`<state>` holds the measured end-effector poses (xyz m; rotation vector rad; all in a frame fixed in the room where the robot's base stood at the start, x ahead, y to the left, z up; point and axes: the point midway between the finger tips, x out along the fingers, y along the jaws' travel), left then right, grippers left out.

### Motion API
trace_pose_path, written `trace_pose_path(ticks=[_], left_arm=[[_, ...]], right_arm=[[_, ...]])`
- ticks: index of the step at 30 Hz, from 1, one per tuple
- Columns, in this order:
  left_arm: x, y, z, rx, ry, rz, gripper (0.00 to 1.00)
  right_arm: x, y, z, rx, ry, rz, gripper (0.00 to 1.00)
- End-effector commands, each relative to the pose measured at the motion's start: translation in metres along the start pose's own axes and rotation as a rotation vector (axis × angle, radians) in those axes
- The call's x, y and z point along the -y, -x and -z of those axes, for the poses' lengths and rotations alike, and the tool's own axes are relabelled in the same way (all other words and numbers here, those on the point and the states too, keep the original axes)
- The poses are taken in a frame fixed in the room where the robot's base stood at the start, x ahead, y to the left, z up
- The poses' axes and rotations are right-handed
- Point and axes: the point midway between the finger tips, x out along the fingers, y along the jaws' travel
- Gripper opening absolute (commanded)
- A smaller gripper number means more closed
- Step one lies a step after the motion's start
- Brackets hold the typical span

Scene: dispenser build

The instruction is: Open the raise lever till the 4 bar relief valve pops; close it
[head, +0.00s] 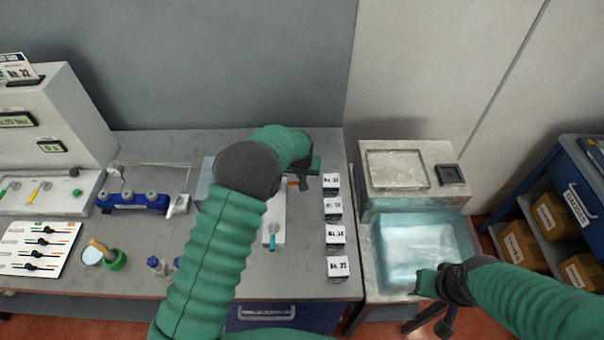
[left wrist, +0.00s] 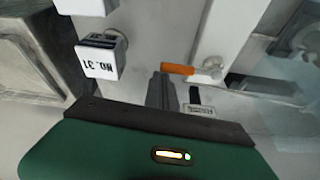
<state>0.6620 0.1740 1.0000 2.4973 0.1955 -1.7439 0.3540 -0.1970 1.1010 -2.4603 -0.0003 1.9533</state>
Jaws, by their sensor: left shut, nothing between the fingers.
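A lever with an orange handle (left wrist: 177,69) shows in the left wrist view, fixed at a round silver pivot on a pale panel. Its orange tip (head: 293,184) also shows in the head view, partly hidden by my left arm. My left gripper (head: 304,178) is shut and empty. In the left wrist view its dark fingers (left wrist: 161,91) are close beside the orange handle's free end; I cannot tell if they touch. A teal lever (head: 272,241) sits at the front of the white unit. I cannot make out a relief valve. My right gripper (head: 437,300) is over the basin's front edge, its jaws unclear.
Several numbered white-topped blocks (head: 336,235) stand in a row right of the unit; one (left wrist: 100,60) is near my left gripper. A water basin (head: 459,204) is to the right. A blue valve manifold (head: 134,199) and a control panel (head: 40,250) are to the left.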

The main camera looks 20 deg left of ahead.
Motion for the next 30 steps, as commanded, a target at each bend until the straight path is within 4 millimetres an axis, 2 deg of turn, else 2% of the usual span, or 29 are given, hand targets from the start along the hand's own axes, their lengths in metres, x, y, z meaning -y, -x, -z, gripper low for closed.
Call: trace_pose_path(ticks=[15,30], left_arm=[[0.005,0.012,-0.034,0.001,-0.391,-0.146,0.0],[0.025,0.025,-0.066,0.002,-0.835,-0.311,0.0]], right_arm=[[0.0,-0.009,-0.002,0.0,0.0,0.0,0.0],[0.0,0.001,0.0,0.0,0.0,0.0,0.0]])
